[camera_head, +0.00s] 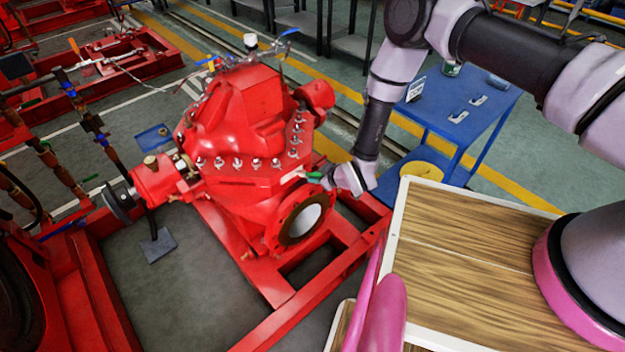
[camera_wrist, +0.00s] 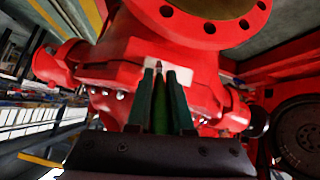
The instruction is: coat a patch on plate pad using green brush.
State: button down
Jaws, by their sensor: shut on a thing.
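The green brush (camera_head: 314,175) is in my gripper (camera_head: 328,181), beside the red pump casing in the head view. In the wrist view, my gripper (camera_wrist: 162,84) has its two dark fingers on either side of the green brush (camera_wrist: 160,108). The brush points away from my wrist toward a small whitish pad (camera_wrist: 182,73) on the red casing, which I take as the plate pad.
The red pump (camera_head: 245,125) has a bolted flange and a round port (camera_head: 302,222) below my gripper. A red base frame (camera_head: 262,278) runs underneath. A blue trolley (camera_head: 462,125) with small items stands behind my arm. A yellow round object (camera_head: 421,172) lies on its lower shelf.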

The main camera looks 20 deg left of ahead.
jog(key=shift+s+a, duration=0.5)
jog(key=shift+s, duration=0.4)
jog(key=shift+s+a, duration=0.45)
jog(key=shift+s, duration=0.4)
jog(key=s+d, duration=0.3)
jog(key=d, duration=0.2)
jog(key=shift+d, duration=0.15)
jog(key=shift+s+d, duration=0.3)
jog(key=shift+d, duration=0.4)
jog(key=shift+s+d, duration=0.3)
jog(key=shift+d, duration=0.35)
